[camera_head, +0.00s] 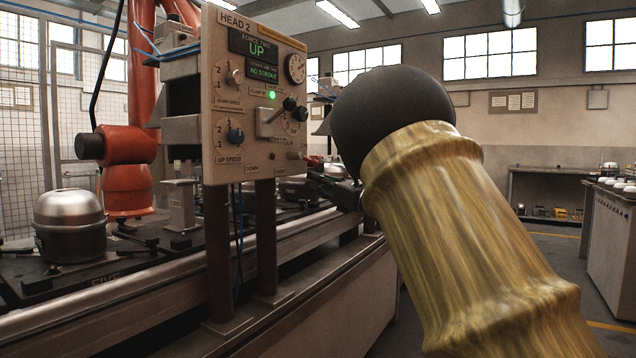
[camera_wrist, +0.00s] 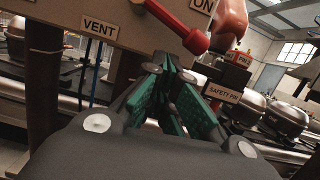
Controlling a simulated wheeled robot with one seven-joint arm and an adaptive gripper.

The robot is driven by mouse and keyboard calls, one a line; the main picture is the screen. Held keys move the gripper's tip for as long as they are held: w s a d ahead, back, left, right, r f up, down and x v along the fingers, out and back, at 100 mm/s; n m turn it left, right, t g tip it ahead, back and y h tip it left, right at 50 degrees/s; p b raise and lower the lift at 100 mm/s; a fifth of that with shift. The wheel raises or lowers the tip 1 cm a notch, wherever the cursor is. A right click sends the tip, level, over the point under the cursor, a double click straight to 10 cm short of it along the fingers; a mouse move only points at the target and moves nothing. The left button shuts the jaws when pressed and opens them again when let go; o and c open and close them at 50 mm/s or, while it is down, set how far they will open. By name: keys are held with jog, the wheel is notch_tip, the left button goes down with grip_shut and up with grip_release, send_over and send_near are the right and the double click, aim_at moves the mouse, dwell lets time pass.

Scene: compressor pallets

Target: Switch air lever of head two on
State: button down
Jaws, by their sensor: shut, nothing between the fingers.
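The HEAD 2 panel (camera_head: 205,140) stands on two dark posts above the bench. Its red air lever (camera_wrist: 175,22) shows in the wrist view, slanting down to the right to a round red knob, between the VENT label (camera_wrist: 98,25) and the ON label (camera_wrist: 203,6). In the head view only a small red part of the lever (camera_head: 312,159) shows at the panel's lower right edge. My gripper (camera_wrist: 176,66) is shut and empty, with its green-padded fingers just below the lever knob. Contact between them cannot be told. In the head view my gripper (camera_head: 318,178) is partly hidden behind my arm.
A black toggle lever (camera_head: 280,110) and several knobs are on the panel face. A SAFETY PIN block (camera_wrist: 222,95) is right of my fingers. Silver compressors (camera_wrist: 283,118) stand behind it. A metal bench edge (camera_head: 180,290) runs beneath the panel. Open floor lies to the right.

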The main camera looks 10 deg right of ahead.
jog(key=p+v, duration=0.2)
jog(key=v, duration=0.8)
jog(key=shift+s+f, duration=0.25)
jog(key=shift+s, duration=0.1)
jog(key=shift+f, duration=0.1)
